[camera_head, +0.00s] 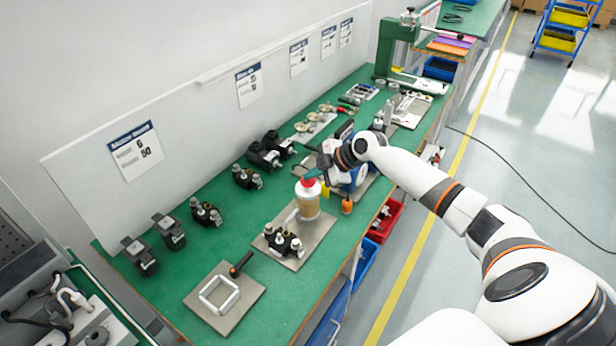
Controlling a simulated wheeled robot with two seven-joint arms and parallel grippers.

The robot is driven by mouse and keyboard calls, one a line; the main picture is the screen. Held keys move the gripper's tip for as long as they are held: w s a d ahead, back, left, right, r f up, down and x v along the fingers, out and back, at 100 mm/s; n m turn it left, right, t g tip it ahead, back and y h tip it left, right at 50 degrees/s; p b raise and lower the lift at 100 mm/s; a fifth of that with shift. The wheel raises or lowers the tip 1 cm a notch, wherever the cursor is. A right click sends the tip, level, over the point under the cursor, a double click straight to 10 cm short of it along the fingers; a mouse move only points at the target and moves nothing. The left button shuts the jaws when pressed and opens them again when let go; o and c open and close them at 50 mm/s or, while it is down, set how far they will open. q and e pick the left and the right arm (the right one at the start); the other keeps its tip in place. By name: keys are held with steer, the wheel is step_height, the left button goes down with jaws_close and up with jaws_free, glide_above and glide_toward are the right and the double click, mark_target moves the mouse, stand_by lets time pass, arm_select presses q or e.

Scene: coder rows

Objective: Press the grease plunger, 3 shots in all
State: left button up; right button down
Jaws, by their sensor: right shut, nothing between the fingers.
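The grease dispenser (307,205) is a tan jar with a white lid and a red plunger top (308,182). It stands upright on a grey plate (315,235) on the green bench. My right gripper (313,174) is shut and empty, with its tips right at the red top from above. I cannot tell whether they touch it or hover just over it. The gripper partly hides the top. A dark valve-like part (283,242) sits on the same plate, in front of the jar. My left gripper is not in view.
An orange-topped bottle (347,205) and a blue-and-white machine (353,178) stand close to the right of the jar. Several dark parts (206,212) line the bench behind. A plate with a white square frame (218,294) lies at the front. A green press (395,45) stands at the far end.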

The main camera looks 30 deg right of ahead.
mark_target(312, 182)
steer(key=shift+r+p, duration=0.7)
steer(key=shift+r, duration=0.45)
steer(key=shift+r, duration=0.2)
step_height(312, 182, up, 5)
steer(key=p, duration=0.3)
steer(key=shift+f, duration=0.15)
